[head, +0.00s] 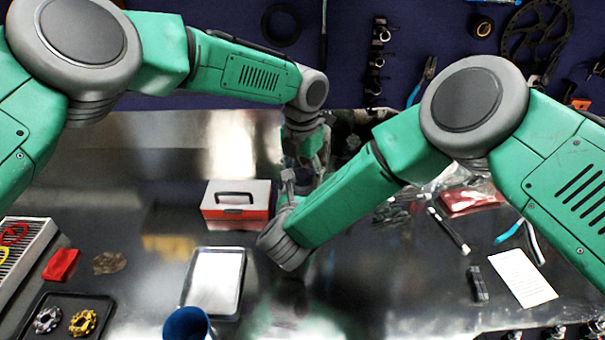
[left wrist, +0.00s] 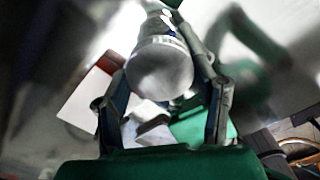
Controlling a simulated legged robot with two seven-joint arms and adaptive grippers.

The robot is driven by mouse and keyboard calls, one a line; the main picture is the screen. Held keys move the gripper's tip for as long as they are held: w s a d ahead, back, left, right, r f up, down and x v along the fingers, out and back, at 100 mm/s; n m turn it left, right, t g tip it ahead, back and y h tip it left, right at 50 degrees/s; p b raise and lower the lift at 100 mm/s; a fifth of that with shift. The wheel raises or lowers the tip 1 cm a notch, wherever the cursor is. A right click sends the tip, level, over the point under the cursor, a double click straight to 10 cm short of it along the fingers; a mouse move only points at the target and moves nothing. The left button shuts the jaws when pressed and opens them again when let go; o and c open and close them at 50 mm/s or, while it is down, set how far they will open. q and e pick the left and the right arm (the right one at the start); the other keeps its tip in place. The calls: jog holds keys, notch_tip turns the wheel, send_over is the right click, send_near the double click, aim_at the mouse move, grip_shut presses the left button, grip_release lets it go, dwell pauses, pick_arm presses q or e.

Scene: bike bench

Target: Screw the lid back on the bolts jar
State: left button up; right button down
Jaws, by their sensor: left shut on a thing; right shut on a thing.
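My left gripper (head: 304,150) reaches down over the middle of the bench. In the left wrist view (left wrist: 165,100) its fingers are shut on the bolts jar (left wrist: 160,68), whose round grey end faces the camera. The jar's far end is blurred near the top edge. My right gripper (head: 289,185) is close to the left one in the head view, mostly hidden by my own right arm. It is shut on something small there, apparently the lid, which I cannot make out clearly. Whether lid and jar touch cannot be told.
A red and white toolbox (head: 236,200) stands just left of the grippers. A metal tray (head: 214,280) and a blue cup (head: 187,324) are in front. A black tray (head: 64,318) with ring-shaped parts is at left front. Paper (head: 521,278) and tools lie at right.

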pick_arm(q)
jog(key=shift+w+a+r, duration=0.1)
jog(key=shift+w+a, duration=0.05)
jog(key=shift+a, duration=0.1)
jog(key=o, duration=0.6)
jog(key=shift+o, duration=0.7)
jog(key=shift+d, duration=0.1)
jog(key=shift+d+r, duration=0.1)
jog(key=shift+r, duration=2.1)
jog(key=shift+c, duration=0.5)
